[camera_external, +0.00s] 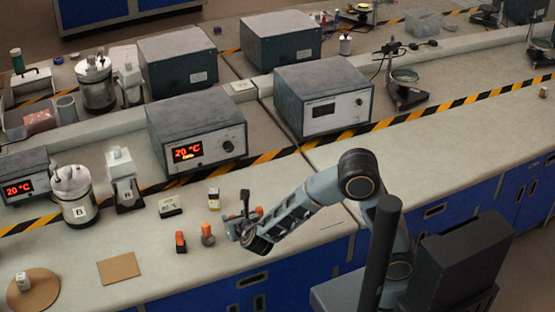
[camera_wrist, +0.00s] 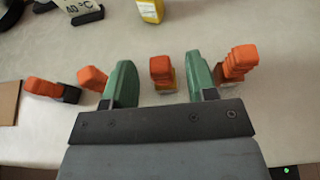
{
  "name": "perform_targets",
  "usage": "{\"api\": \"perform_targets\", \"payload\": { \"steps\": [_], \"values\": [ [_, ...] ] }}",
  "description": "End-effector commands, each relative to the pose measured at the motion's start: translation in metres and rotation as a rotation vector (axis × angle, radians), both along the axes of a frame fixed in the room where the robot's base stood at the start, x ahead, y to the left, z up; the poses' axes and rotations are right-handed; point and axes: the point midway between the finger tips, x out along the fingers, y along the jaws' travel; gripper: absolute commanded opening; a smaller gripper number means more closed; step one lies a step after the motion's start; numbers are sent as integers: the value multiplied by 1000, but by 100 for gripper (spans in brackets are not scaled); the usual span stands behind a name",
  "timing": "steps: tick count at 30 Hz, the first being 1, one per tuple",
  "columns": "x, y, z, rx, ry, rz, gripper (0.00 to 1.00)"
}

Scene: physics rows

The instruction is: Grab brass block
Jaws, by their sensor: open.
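My gripper (camera_wrist: 160,65) is open in the wrist view, with one green finger on each side of an orange-topped block. That block has a yellowish, brass-like base (camera_wrist: 165,84) and looks like the brass block. I see no finger touching it. My gripper (camera_external: 245,217) also shows in the external view, low over the front bench, where it mostly hides this block.
Other orange-topped blocks stand close by, left of the fingers (camera_wrist: 92,78) and just right of them (camera_wrist: 238,62). An orange-topped block with a dark base (camera_wrist: 68,93) is further left.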

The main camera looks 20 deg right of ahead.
Motion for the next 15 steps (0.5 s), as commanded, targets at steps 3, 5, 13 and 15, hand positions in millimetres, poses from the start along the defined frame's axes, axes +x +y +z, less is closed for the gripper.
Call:
{"api": "perform_targets", "payload": {
  "steps": [3,5,13,15],
  "values": [
    [16,0,-7,-1,1,-4,52],
    [24,1,-11,0,1,-3,52],
    [41,1,-17,0,0,0,52],
    [41,1,-17,1,0,0,52]
  ]
}}
